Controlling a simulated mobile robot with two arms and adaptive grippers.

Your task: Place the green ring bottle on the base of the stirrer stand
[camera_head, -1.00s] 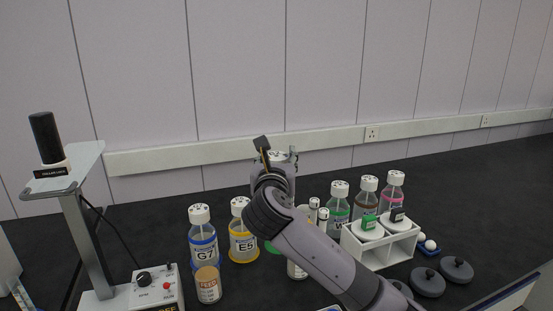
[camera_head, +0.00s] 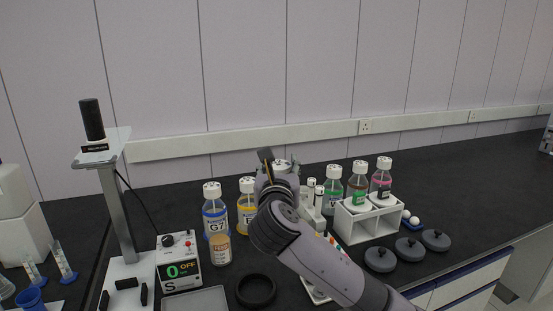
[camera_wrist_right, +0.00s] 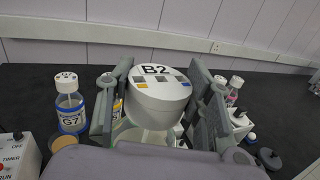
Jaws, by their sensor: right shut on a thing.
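The stirrer stand (camera_head: 117,205) is at the left in the head view, with a grey column, a black-topped head and a pale flat base (camera_head: 128,270). Small black blocks lie on the base. My right gripper (camera_head: 280,168) is right of the stand, behind the yellow-ring bottle, and shut on a bottle with a white cap. In the right wrist view this cap, marked B2 (camera_wrist_right: 158,88), sits between the fingers, with a slight green tint on the glass below. The arm hides most of the bottle and any ring in the head view. My left gripper is not in view.
A control box reading 0 OFF (camera_head: 180,268) stands right of the base. The blue-ring bottle G7 (camera_head: 214,212), a yellow-ring bottle (camera_head: 246,208) and a tan-labelled jar (camera_head: 220,250) stand between stand and arm. A white rack (camera_head: 368,224) and dark discs (camera_head: 409,248) are at right.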

